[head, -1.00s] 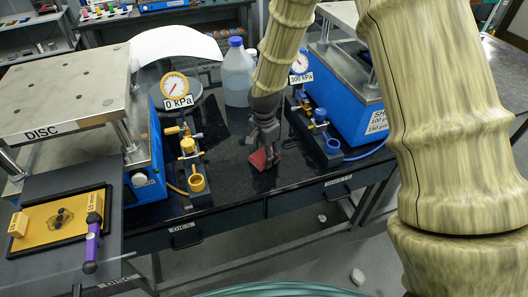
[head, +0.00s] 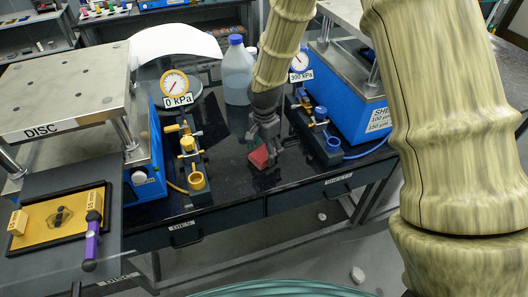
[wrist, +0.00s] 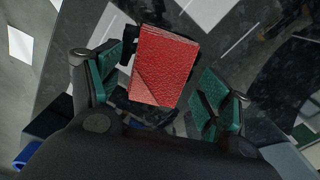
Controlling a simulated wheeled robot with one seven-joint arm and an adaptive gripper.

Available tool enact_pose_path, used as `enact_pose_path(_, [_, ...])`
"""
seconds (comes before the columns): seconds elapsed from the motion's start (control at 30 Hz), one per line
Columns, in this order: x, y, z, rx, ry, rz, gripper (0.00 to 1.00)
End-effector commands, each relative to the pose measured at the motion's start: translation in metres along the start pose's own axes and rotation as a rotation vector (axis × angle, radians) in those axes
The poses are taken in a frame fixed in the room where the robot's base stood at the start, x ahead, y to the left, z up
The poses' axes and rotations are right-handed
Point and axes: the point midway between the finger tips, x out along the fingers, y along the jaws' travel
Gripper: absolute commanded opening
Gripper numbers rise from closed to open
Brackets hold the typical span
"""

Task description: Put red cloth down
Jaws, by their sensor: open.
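The red cloth (head: 260,157) is a small folded red square on the black bench top (head: 228,150), near its front edge. My gripper (head: 264,142) is just above and beside it, pointing down. In the wrist view the red cloth (wrist: 166,64) lies between the spread green-padded fingers of my gripper (wrist: 160,98), with a gap on each side. The fingers are open and do not touch it there.
Brass valve fittings (head: 190,160) and a 0 kPa gauge (head: 174,86) stand to the left. A blue machine (head: 352,100) with a valve block stands to the right. A plastic bottle (head: 237,75) stands behind. The bench between is mostly clear.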

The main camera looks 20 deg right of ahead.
Motion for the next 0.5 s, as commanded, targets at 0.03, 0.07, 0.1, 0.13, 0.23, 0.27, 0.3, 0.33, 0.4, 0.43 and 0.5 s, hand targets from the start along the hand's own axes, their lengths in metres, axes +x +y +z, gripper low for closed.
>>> enact_pose_path(0.03, [-0.005,0.0,0.0,0.0,0.001,-0.002,0.78])
enact_pose_path(0.07, [-0.008,0.0,0.0,0.0,0.001,-0.002,0.78])
enact_pose_path(0.1, [-0.013,-0.001,0.0,0.0,0.001,-0.003,0.78])
enact_pose_path(0.13, [-0.017,-0.001,0.0,0.0,0.001,-0.003,0.78])
enact_pose_path(0.23, [-0.031,-0.001,0.0,0.0,0.001,-0.004,0.78])
enact_pose_path(0.27, [-0.035,-0.001,0.0,0.0,0.001,-0.003,0.78])
enact_pose_path(0.3, [-0.04,-0.001,0.0,0.0,0.001,-0.002,0.78])
enact_pose_path(0.33, [-0.045,-0.001,0.0,0.0,0.001,-0.003,0.78])
enact_pose_path(0.4, [-0.054,0.0,0.0,0.0,0.0,-0.003,0.78])
enact_pose_path(0.43, [-0.059,-0.001,0.0,0.0,0.001,-0.003,0.78])
enact_pose_path(0.5, [-0.068,-0.001,-0.001,0.0,0.001,-0.003,0.78])
